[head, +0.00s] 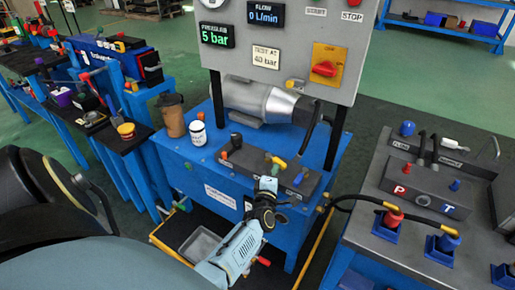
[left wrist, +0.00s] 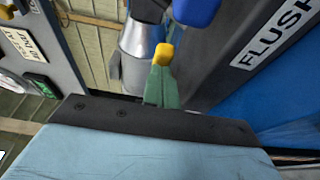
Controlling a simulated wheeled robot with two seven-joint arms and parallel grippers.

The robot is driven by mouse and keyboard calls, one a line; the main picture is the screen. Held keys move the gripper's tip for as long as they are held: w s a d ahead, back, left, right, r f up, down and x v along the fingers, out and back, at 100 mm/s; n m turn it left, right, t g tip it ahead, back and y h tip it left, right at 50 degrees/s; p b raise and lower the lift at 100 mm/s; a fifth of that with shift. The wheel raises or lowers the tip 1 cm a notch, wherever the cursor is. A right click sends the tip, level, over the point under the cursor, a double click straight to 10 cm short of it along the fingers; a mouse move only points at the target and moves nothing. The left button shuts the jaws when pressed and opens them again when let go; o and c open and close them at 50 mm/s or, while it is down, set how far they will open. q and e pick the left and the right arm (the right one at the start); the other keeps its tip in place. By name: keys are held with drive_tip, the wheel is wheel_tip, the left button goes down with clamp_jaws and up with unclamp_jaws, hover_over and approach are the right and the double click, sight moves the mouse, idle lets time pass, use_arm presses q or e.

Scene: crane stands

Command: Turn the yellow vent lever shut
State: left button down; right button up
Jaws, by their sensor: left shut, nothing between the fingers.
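The yellow-tipped lever (head: 279,162) stands on the dark valve block (head: 240,163) on top of the blue stand. My left gripper (head: 268,184) is shut and empty, just in front of the block and a little below the lever. It looks apart from the lever, but the exact gap is unclear. A blue knob (head: 298,180) is to the right of the lever, and it looms large in the left wrist view (left wrist: 196,10). My right gripper is not in view.
A grey panel (head: 290,40) with displays and a red knob (head: 325,68) rises behind the block. A white can (head: 198,133) and a brown cup (head: 172,114) stand left of it. A bench with hose couplings (head: 392,218) is at right. A black hose crosses between.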

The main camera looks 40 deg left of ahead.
sight(283, 168)
use_arm(q)
drive_tip(key=shift+w, duration=0.25)
drive_tip(key=shift+w+d, duration=0.25)
drive_tip(key=shift+w, duration=0.15)
drive_tip(key=shift+w+d, duration=0.25)
drive_tip(key=shift+w, duration=0.35)
drive_tip(key=shift+w+d+r+b, duration=0.1)
drive_tip(key=shift+b, duration=0.2)
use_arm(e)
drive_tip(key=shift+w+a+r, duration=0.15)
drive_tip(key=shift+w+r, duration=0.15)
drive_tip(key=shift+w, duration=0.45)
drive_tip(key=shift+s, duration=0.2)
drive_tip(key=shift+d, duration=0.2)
